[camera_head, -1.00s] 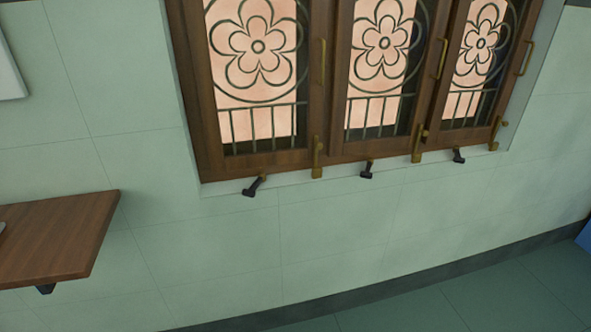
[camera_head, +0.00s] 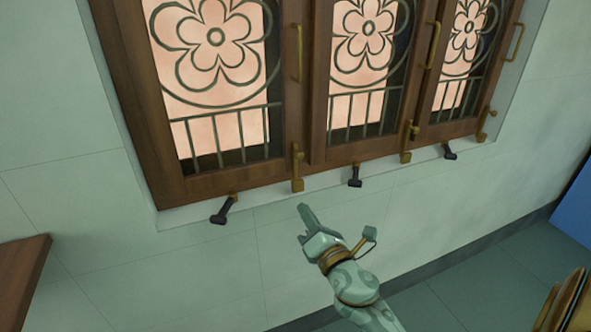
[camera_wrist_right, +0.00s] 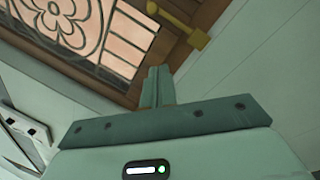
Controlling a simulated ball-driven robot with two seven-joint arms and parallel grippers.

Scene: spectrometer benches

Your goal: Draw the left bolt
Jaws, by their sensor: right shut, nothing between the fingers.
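The left bolt (camera_head: 297,168) is a brass upright bolt at the lower right corner of the left window leaf. Its knob stands near the top of the fitting. My right gripper (camera_head: 304,208) is shut and empty, just below this bolt and in front of the wall in the head view. In the right wrist view, the closed fingers (camera_wrist_right: 157,76) point toward the wooden frame, with a brass bolt (camera_wrist_right: 195,39) just beyond and to the right of them. A gap shows between fingers and bolt there. My left gripper is not in view.
Two similar brass bolts, the middle one (camera_head: 406,143) and the right one (camera_head: 483,124), sit on the other leaves. Dark stays (camera_head: 222,210) stick out below the frame. A wooden shelf (camera_head: 20,277) is at lower left. The wall below the window is bare.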

